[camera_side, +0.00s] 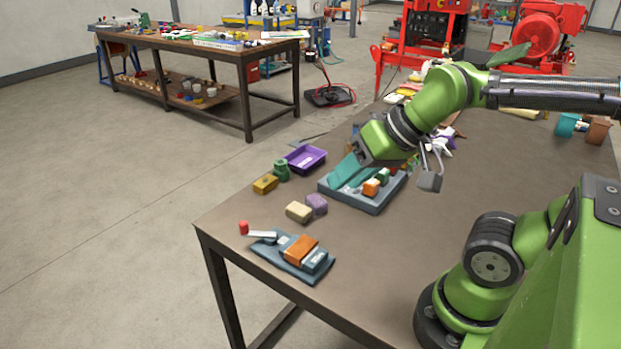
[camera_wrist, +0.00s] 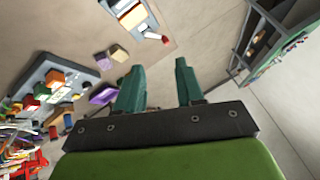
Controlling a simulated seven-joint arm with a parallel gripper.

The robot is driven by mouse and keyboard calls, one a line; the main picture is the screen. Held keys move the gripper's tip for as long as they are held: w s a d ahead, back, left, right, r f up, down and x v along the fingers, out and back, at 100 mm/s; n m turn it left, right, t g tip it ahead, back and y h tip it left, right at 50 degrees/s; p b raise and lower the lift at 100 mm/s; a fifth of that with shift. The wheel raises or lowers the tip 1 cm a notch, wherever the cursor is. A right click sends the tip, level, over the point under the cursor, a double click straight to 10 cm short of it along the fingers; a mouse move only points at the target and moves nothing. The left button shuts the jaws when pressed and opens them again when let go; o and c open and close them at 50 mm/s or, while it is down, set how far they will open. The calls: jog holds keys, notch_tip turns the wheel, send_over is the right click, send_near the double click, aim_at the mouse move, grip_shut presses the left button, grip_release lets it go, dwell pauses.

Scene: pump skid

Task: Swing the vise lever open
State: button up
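The vise (camera_side: 318,262) is a blue-grey base holding an orange block (camera_side: 299,250), near the table's front left corner. Its pale lever (camera_side: 262,235) sticks out to the left and ends in a red knob (camera_side: 244,228). In the wrist view the vise (camera_wrist: 130,14) is at the top, with the red knob (camera_wrist: 165,39) pointing towards the fingers. My gripper (camera_side: 348,172) is farther back, above or beside the blue-grey tray, apart from the vise. In the wrist view its teal fingers (camera_wrist: 158,84) are spread with nothing between them.
The blue-grey tray (camera_side: 372,207) carries orange and green blocks. A cream block (camera_side: 298,211) and a purple block (camera_side: 317,204) lie between tray and vise. A purple bin (camera_side: 306,158), green part (camera_side: 282,170) and yellow block (camera_side: 265,184) are near the left edge. Table right of the vise is clear.

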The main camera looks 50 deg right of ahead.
jog(key=shift+w+a+f+n+g, duration=0.6)
jog(key=shift+w+a+f+g, duration=0.35)
jog(key=shift+a, duration=0.2)
grip_shut()
jog(key=w+a+f+n+g+h, duration=0.1)
jog(key=w+a+f+n+h, duration=0.2)
jog(key=w+n, duration=0.6)
jog(key=w+a+f+n+g+h, duration=0.2)
jog(key=w+a+n, duration=0.6)
jog(key=n, duration=0.8)
notch_tip(320, 180, down, 2)
jog(key=shift+w+f+n+h, duration=0.1)
jog(key=shift+w+n+h, duration=0.2)
jog(key=shift+w+h, duration=0.25)
jog(key=shift+g, duration=0.25)
